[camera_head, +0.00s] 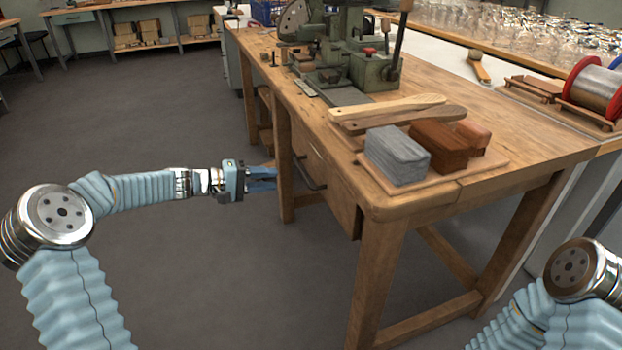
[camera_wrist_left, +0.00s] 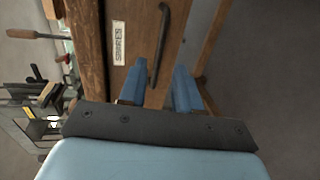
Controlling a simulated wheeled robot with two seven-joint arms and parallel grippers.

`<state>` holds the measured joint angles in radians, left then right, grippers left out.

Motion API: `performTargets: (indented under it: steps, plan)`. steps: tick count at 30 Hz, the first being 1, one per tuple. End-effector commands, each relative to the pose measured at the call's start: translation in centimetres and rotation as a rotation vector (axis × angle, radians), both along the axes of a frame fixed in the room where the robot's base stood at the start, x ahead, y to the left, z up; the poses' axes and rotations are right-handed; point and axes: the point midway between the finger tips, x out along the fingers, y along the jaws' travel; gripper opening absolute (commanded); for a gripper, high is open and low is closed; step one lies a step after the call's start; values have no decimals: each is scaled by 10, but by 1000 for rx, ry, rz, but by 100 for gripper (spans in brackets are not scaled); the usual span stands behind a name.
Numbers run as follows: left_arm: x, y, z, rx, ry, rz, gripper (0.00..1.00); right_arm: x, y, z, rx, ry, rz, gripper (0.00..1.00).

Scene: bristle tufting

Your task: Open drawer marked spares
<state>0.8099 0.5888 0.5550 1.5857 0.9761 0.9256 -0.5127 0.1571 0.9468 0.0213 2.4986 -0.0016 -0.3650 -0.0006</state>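The drawer (camera_head: 338,192) sits under the top of the wooden workbench, and its front looks shut. A dark bar handle (camera_head: 309,178) is on its front. In the left wrist view, a pale label reading SPARES (camera_wrist_left: 118,43) is beside the dark handle (camera_wrist_left: 161,40). My left gripper (camera_head: 271,179) is in front of the drawer, level with the handle. Its blue fingers (camera_wrist_left: 160,88) are apart, and the handle's near end shows between them. I cannot tell whether they touch it. My right arm shows at the lower right, but its gripper is out of view.
The workbench (camera_head: 545,145) has a leg (camera_head: 284,160) close to my left fingertips. On top are a green machine (camera_head: 350,55), wooden paddles (camera_head: 400,110), and grey (camera_head: 398,155) and brown (camera_head: 440,145) blocks on a board. The floor (camera_head: 150,125) at left is clear.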

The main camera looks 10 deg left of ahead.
Motion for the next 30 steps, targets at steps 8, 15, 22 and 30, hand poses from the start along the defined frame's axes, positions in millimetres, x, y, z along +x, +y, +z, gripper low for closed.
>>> performTargets:
  steps: [8, 15, 22, 30]
  plan:
    - [36, -55, -13, -3, 3, -4, 33, -1, 2, 8, 3, 1, 4, 66]
    - [56, -84, -21, -1, 3, -2, 33, -1, 4, 11, 5, 2, 6, 66]
    - [60, -90, -24, 1, 4, 0, 33, -2, 4, 11, 6, 3, 7, 66]
    - [60, -90, -24, 1, 4, 0, 18, -2, 4, 11, 5, 3, 7, 66]
